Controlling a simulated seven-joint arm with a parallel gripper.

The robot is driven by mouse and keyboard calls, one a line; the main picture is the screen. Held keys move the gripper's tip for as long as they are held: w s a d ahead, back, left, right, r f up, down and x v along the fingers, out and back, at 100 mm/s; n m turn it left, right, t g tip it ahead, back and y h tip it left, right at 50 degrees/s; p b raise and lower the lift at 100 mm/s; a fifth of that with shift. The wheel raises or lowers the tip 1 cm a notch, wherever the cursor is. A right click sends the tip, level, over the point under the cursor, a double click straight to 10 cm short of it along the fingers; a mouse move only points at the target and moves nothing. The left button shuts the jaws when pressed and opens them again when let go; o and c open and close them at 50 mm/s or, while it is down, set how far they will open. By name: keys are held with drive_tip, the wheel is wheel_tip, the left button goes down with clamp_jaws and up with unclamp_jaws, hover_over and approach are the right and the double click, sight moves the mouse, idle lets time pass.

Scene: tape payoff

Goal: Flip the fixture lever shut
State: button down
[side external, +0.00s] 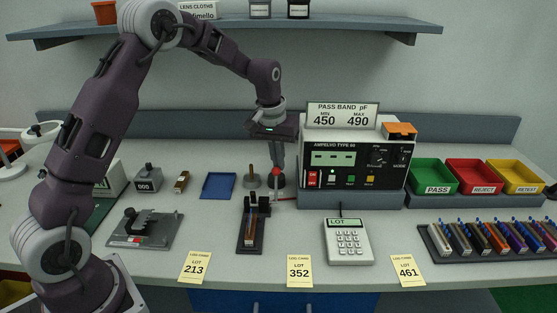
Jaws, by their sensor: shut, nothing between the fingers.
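The fixture (250,232) is a narrow dark base with black blocks at its back end, standing on the bench in the middle of the side external view. A light strip or part lies along its front half. A red knob (276,171), which looks like the end of the fixture's lever, shows just behind and to the right of the black blocks. The lever's shaft is too small to make out clearly. My gripper (278,166) points down at the red knob, shut and empty. I cannot tell whether the fingertips touch the knob.
The test meter (350,158) stands close to the right of my gripper. A calculator-like keypad (347,243) is right of the fixture, a blue tray (218,186) left of it. Green, red and yellow bins (433,177) and a rack of parts (436,243) are at right. Lot cards line the front edge.

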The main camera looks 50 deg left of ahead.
drive_tip(key=s+d+f+t+y, duration=0.2)
drive_tip(key=s+d+f, duration=0.1)
drive_tip(key=s+d, duration=0.6)
drive_tip(key=shift+s+d+f+t+y, duration=0.2)
drive_tip(key=shift+s+t+y, duration=0.1)
drive_tip(key=shift+s, duration=0.1)
idle(0.4)
idle(0.5)
drive_tip(key=s+d+r, duration=0.2)
drive_tip(key=s+d, duration=0.3)
drive_tip(key=s, duration=0.1)
drive_tip(key=shift+d+r+t, duration=0.3)
drive_tip(key=shift+d+r, duration=0.1)
